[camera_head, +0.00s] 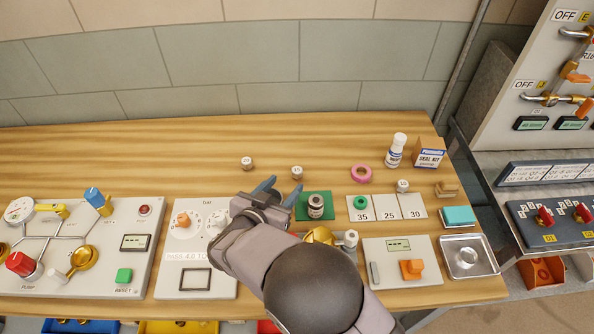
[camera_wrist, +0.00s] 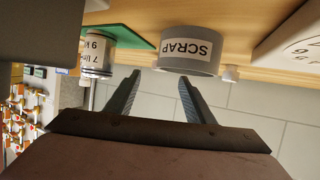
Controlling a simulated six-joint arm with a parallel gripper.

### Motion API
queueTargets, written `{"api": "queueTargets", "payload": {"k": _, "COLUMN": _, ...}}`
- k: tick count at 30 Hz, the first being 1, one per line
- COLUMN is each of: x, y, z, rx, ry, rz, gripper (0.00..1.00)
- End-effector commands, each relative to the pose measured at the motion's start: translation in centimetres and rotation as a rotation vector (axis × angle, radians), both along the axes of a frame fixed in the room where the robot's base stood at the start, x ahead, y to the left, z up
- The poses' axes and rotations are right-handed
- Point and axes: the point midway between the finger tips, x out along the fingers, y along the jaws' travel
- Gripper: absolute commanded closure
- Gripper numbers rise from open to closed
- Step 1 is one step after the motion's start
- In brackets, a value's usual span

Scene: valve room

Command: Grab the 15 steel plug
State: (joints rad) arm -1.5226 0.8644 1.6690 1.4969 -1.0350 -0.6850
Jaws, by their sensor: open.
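Several small steel plugs with white labels stand on the wooden table. One plug (camera_head: 297,172) has a label that looks like 15, though it is tiny. Another plug (camera_head: 247,163) stands to its left, and a third labelled piece (camera_head: 403,186) is by the number cards; their labels are unclear. My gripper (camera_head: 269,189) is open and empty, between and nearer than the two left plugs. In the wrist view my gripper (camera_wrist: 160,77) has its fingers spread, with nothing between them. A small pale piece (camera_wrist: 231,73) shows beside the scrap cup there; I cannot tell which it is.
A grey SCRAP cup (camera_wrist: 188,52) is close ahead of the fingers in the wrist view. A labelled canister (camera_head: 316,206) stands on a green mat (camera_head: 302,212). The back left of the table is clear.

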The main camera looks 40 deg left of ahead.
Motion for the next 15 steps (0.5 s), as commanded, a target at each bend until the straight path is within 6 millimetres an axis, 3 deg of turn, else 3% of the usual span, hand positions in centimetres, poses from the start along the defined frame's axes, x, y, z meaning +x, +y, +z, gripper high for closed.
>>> {"api": "queueTargets", "payload": {"k": 15, "x": 1.9, "y": 0.6, "z": -1.0, "rx": -0.001, "ry": 0.000, "rz": -0.002, "gripper": 0.51}}
